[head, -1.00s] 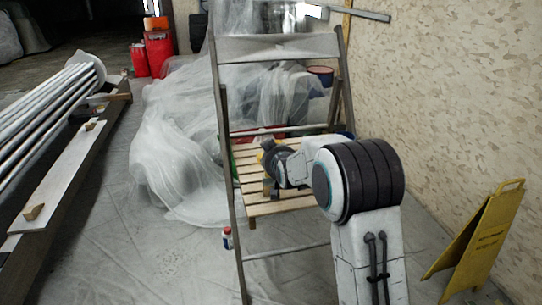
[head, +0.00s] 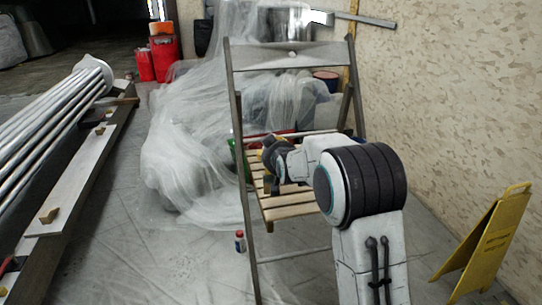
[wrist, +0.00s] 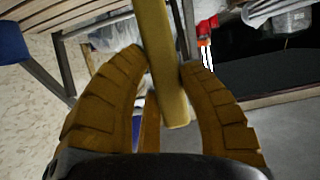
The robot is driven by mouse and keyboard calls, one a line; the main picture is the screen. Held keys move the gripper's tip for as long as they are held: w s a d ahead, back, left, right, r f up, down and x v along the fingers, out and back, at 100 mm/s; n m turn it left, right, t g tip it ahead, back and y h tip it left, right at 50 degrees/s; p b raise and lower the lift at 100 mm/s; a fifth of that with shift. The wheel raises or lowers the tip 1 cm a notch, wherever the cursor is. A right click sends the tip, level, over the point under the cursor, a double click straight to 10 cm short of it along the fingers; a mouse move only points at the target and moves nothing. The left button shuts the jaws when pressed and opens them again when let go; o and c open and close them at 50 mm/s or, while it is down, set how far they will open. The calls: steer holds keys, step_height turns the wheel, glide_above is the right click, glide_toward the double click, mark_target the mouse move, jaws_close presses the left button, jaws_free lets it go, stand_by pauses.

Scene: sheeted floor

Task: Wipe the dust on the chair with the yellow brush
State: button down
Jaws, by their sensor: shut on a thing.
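The wooden folding chair (head: 290,211) stands ahead of me, with a slatted seat and a tall grey frame. I cannot make out dust on its seat. My gripper (head: 268,160) is seen from behind, over or near the left part of the seat; its exact height is unclear. In the wrist view my gripper (wrist: 163,62) is shut on a yellow bar, the yellow brush (wrist: 168,85), held between both fingers. The brush's far end leaves the top of that view, so its bristles are hidden. Chair slats (wrist: 35,22) show at the upper left there.
A yellow floor sign (head: 482,245) stands at the right by the wall. Metal pipes (head: 50,105) and planks lie at the left. Plastic sheeting (head: 185,150) covers things behind the chair. A small bottle (head: 240,241) stands by the chair's left leg.

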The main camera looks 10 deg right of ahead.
steer(key=shift+r+p, duration=1.1)
steer(key=shift+r, duration=1)
steer(key=shift+d, duration=0.15)
